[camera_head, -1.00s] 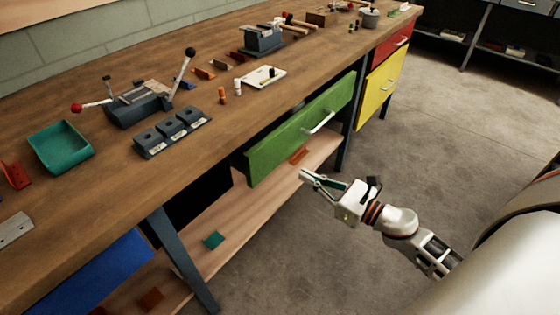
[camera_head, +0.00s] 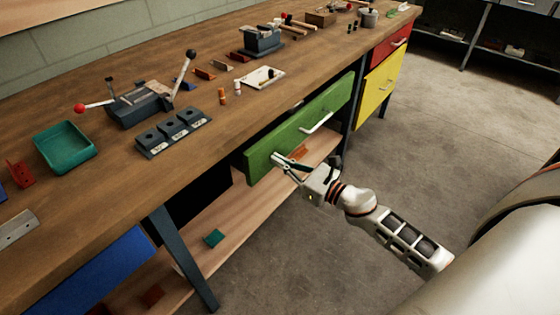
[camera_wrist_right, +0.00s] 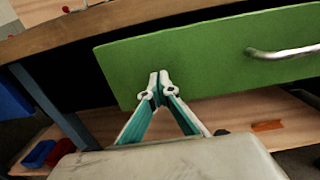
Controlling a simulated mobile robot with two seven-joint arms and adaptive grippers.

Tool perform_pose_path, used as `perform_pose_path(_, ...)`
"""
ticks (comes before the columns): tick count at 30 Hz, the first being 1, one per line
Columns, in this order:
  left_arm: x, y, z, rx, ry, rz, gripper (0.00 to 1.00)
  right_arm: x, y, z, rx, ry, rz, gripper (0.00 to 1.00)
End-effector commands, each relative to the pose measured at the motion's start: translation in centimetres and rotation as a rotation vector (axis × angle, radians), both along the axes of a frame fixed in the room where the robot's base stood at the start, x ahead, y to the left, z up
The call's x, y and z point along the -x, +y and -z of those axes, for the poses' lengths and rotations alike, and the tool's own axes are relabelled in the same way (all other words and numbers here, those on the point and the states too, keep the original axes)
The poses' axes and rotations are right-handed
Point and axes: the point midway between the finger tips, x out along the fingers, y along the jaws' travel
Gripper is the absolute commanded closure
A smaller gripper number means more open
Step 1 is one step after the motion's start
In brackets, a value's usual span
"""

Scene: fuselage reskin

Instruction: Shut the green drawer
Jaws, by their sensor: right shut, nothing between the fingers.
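The green drawer (camera_head: 300,128) sticks out from under the wooden workbench, with a dark gap behind its front. Its silver bar handle (camera_head: 317,123) is on the right part of the front. My right gripper (camera_head: 276,157) is shut and empty, its tips at the lower left part of the drawer front, left of the handle. In the right wrist view the green front (camera_wrist_right: 205,65) fills the upper middle, and the closed fingertips (camera_wrist_right: 159,78) overlap its lower left part. I cannot tell whether they touch it. My left gripper is not in view.
A yellow drawer (camera_head: 380,85) and a red drawer (camera_head: 393,44) are to the right, a blue drawer (camera_head: 92,272) to the left. A lower wooden shelf (camera_head: 235,225) runs beneath. A dark bench leg (camera_head: 185,260) stands left of the gripper. The floor (camera_head: 430,130) at right is clear.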

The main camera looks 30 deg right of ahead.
Motion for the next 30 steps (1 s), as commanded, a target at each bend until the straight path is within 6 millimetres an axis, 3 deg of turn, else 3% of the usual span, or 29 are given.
perform_pose_path(13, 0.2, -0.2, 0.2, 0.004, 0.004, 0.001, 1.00, -4.6, 1.9, 0.1, 0.000, 0.000, 0.000, 1.00)
perform_pose_path(30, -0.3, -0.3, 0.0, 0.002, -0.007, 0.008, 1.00, -4.9, 1.7, -0.1, -0.001, -0.002, 0.000, 1.00)
